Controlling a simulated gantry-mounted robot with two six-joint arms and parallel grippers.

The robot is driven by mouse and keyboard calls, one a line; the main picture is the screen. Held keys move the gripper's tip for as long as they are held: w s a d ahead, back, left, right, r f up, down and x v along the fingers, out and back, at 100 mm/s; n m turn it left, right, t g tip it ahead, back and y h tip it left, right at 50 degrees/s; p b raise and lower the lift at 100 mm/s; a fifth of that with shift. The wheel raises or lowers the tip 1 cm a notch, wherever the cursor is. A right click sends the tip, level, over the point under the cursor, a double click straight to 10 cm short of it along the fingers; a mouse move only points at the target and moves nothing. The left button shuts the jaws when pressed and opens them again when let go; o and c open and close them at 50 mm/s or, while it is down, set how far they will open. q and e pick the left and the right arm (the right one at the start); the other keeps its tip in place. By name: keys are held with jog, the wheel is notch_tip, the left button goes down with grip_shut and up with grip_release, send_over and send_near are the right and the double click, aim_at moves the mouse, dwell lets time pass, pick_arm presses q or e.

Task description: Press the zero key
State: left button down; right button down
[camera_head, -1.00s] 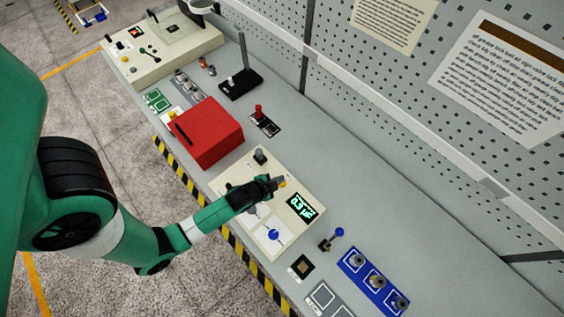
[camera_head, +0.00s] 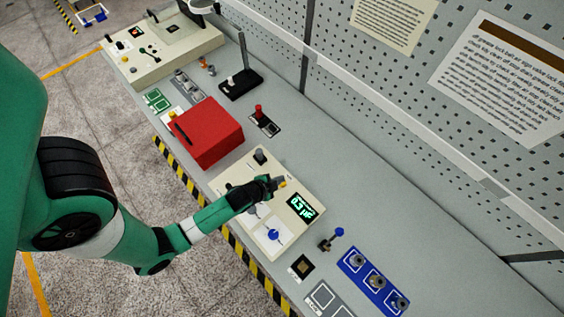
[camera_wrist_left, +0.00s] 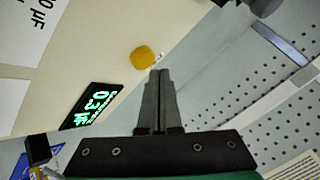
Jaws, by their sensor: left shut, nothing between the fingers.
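The zero key looks to be the yellow round button (camera_wrist_left: 143,57) on the cream instrument panel (camera_wrist_left: 100,45); it also shows in the head view (camera_head: 283,183). My left gripper (camera_head: 274,183) is over the panel beside the button. In the left wrist view its fingers (camera_wrist_left: 160,75) are shut with nothing between them. Their tips are just below the button in the picture, and I cannot tell whether they touch it. A dark display (camera_wrist_left: 92,106) with green characters is on the same panel; it also shows in the head view (camera_head: 301,206). My right gripper is not in view.
A black knob (camera_head: 260,156) and a blue knob (camera_head: 273,235) stand on the panel. A red box (camera_head: 206,134) is to the left. A blue-handled lever (camera_head: 331,240) and a blue tray (camera_head: 372,281) are to the right. The bench between panel and pegboard is clear.

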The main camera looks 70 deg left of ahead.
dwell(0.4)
pick_arm(q)
jog(key=shift+f, duration=0.45)
jog(key=shift+f+b, duration=0.5)
jog(key=shift+b, duration=0.15)
dwell(0.3)
jog(key=shift+r, duration=0.1)
jog(key=shift+r+p, duration=0.85)
jog(key=shift+p, duration=0.15)
notch_tip(320, 180, up, 5)
jog(key=p, duration=0.5)
jog(key=shift+r, duration=0.1)
